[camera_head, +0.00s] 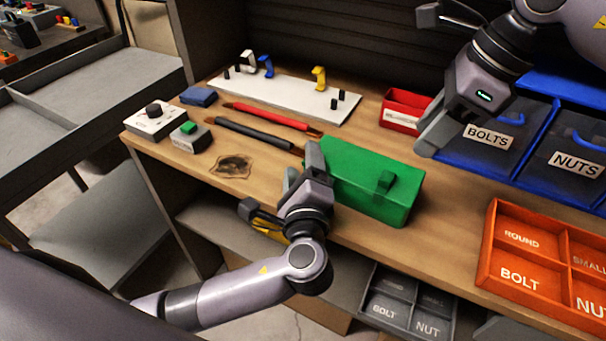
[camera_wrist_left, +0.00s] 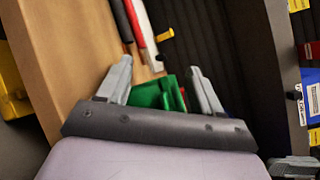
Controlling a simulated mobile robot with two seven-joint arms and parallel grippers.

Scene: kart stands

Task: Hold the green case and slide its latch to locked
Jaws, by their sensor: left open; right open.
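The green case (camera_head: 350,168) lies on the wooden bench, with a raised green block that looks like its latch (camera_head: 385,181) on the front right of it. My left gripper (camera_head: 303,172) is open at the case's left end. In the left wrist view the green case (camera_wrist_left: 158,94) shows between the two spread fingers; whether they touch it I cannot tell. My right gripper (camera_head: 437,132) is open and empty above the bench, behind and right of the case. One of its fingers is mostly hidden. Which way the latch is set is too small to tell.
Red and black handled tools (camera_head: 265,117) lie left of the case, before a white board (camera_head: 290,97) with clamps. A red bin (camera_head: 403,108) and blue bins (camera_head: 490,155) stand behind. An orange sorting tray (camera_head: 520,255) is at right. A control box (camera_head: 155,120) stands at left.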

